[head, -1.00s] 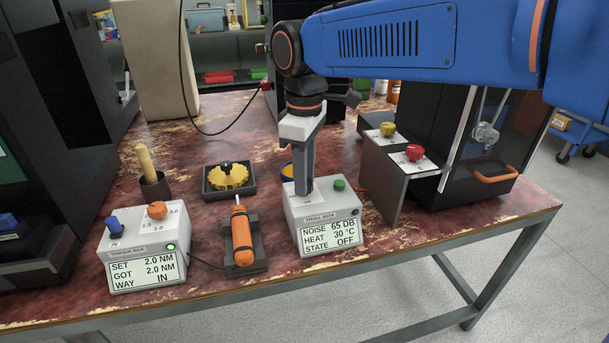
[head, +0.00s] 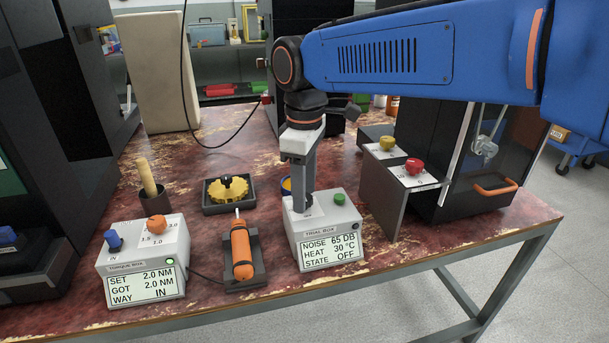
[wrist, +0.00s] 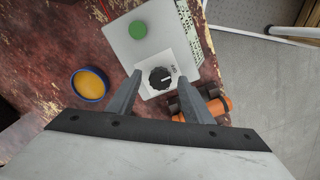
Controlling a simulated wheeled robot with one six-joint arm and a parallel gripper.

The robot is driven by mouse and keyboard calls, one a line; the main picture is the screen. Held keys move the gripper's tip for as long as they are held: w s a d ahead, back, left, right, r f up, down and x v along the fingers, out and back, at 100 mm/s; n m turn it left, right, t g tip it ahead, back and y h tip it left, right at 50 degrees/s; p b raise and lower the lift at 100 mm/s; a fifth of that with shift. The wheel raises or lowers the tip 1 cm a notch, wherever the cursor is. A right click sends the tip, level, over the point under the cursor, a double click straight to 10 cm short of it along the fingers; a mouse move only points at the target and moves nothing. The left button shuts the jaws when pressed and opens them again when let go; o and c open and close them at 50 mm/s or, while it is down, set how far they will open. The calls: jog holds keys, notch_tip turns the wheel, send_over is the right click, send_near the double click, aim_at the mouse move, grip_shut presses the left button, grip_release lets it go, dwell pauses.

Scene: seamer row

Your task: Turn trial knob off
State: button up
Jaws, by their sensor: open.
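The trial box (head: 328,250) is a pale box on the table. Its display reads NOISE 65 DB, HEAT 30 °C, STATE OFF. A green button (head: 339,198) sits on its top and also shows in the wrist view (wrist: 138,30). The trial knob (wrist: 160,78) is round and black with a pale pointer mark; the label beside it is too small to read. My gripper (wrist: 160,80) is open, with one finger on each side of the knob and gaps visible. In the head view my gripper (head: 299,208) is over the box's left top, partly hiding the knob.
The torque box (head: 140,286) and an orange screwdriver (head: 241,250) in its dark cradle are to the left. A yellow handwheel (head: 227,189) lies behind them. A stand with a red knob (head: 413,166) is to the right. A blue-rimmed yellow dish (wrist: 89,84) is beside the box.

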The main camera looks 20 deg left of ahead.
notch_tip(320, 180, up, 17)
jog(key=shift+r, duration=0.15)
dwell(0.5)
jog(key=shift+d, duration=0.1)
jog(key=d+f+m+t, duration=0.1)
jog(key=d+f+m, duration=0.2)
jog(key=d, duration=0.6)
jog(key=d+f+m+y, duration=0.1)
jog(key=d+f+m, duration=0.2)
jog(key=d, duration=0.6)
jog(key=d+f+m+t, duration=0.1)
jog(key=d+f+m, duration=0.2)
jog(key=d, duration=0.6)
jog(key=s+d+f+m+t, duration=0.1)
jog(key=s+d+f+m, duration=0.3)
jog(key=d+f, duration=0.5)
jog(key=s+d+f+m+t+h, duration=0.1)
jog(key=s+d+f+m, duration=0.3)
jog(key=s+d+f, duration=0.4)
jog(key=shift+s+d+f+m+t, duration=0.3)
jog(key=shift+d+f+m+t, duration=0.1)
jog(key=shift+f, duration=0.3)
